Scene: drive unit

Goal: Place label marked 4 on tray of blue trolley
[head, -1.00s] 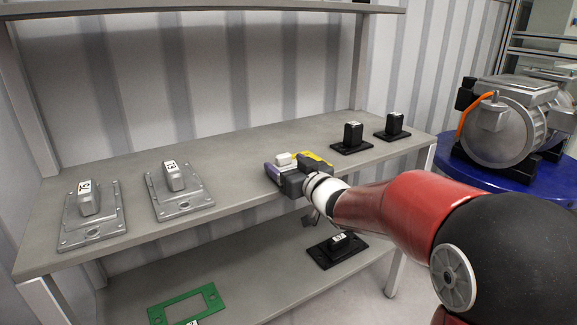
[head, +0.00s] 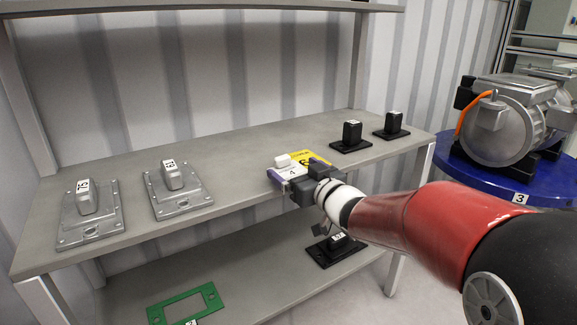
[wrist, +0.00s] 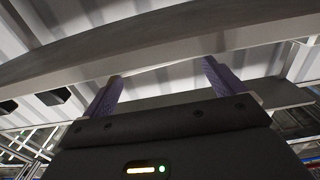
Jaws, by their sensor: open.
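A small light piece with a white face marked 4 (head: 291,173) lies at the front edge of the grey bench, beside a yellow plate (head: 312,156) with dark print. My gripper (head: 292,172) is at this edge, its purple fingers apart around or just beside the piece; I cannot tell which. The wrist view shows my open fingers (wrist: 160,85) with the bench edge beyond and no label between them. A round blue top (head: 470,176) stands at the right, carrying a grey motor and a small label marked 3 (head: 521,198). I cannot tell whether it is the trolley's tray.
Two grey metal plates with numbered blocks (head: 88,198) (head: 173,178) sit at the left of the bench. Two black blocks (head: 352,136) (head: 392,125) stand at its right back. The lower shelf holds a green frame (head: 187,303) and a black block (head: 337,243).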

